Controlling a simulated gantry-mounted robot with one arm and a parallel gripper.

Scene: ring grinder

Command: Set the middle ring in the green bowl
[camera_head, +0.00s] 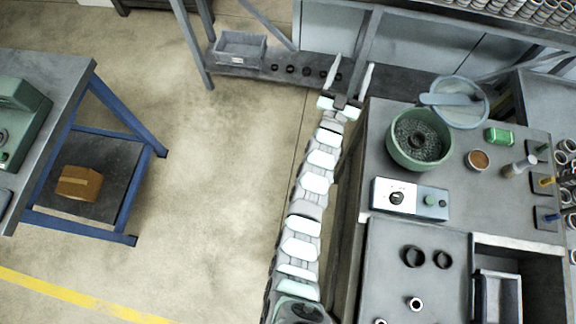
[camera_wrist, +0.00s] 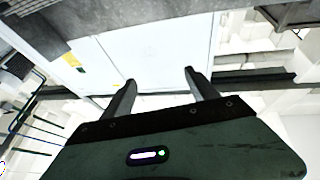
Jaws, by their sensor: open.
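The green bowl (camera_head: 395,147) stands on the grey workbench and holds dark grainy material. Two dark rings (camera_head: 414,256) lie on the lower, nearer bench top, side by side. A light metal ring (camera_head: 415,304) lies below them, and another is cut by the bottom edge. Several small dark rings (camera_head: 290,69) sit in a row on the low shelf at the back. I cannot tell which ring is the middle one. My gripper (camera_head: 355,62) is open and empty, left of and beyond the bowl; its spread fingers also show in the wrist view (camera_wrist: 160,78), with no ring between them.
A pale round pan (camera_head: 477,112) sits behind the bowl. A control box (camera_head: 397,196), a green block (camera_head: 499,136) and a small brown-filled cup (camera_head: 478,159) are near it. A grey bin (camera_head: 240,47) stands on the back shelf. The floor at left is mostly clear.

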